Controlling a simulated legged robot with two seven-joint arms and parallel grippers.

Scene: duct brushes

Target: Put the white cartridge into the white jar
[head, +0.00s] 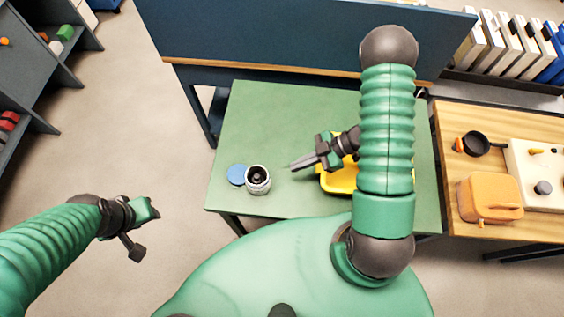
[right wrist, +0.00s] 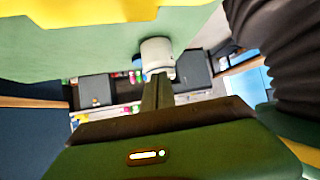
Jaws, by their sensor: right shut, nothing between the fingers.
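The white jar (head: 258,187) stands upright on the green table, its open top facing up. Something small and grey shows inside its dark mouth; I cannot tell what it is. No separate white cartridge is recognisable. My right gripper (head: 293,166) is shut and empty, pointing left toward the jar, apart from it in the head view. In the right wrist view the white jar (right wrist: 157,53) shows just past the shut fingertips (right wrist: 157,80). My left gripper (head: 146,220) hangs over the floor left of the table; its fingers are unclear.
A blue disc (head: 237,174) lies on the green table (head: 262,115), left of the jar. A yellow tray (head: 340,184) sits under my right arm, partly hidden. A blue panel (head: 290,35) stands behind. A wooden table (head: 470,120) at right holds an orange container (head: 490,198). The table's back left is clear.

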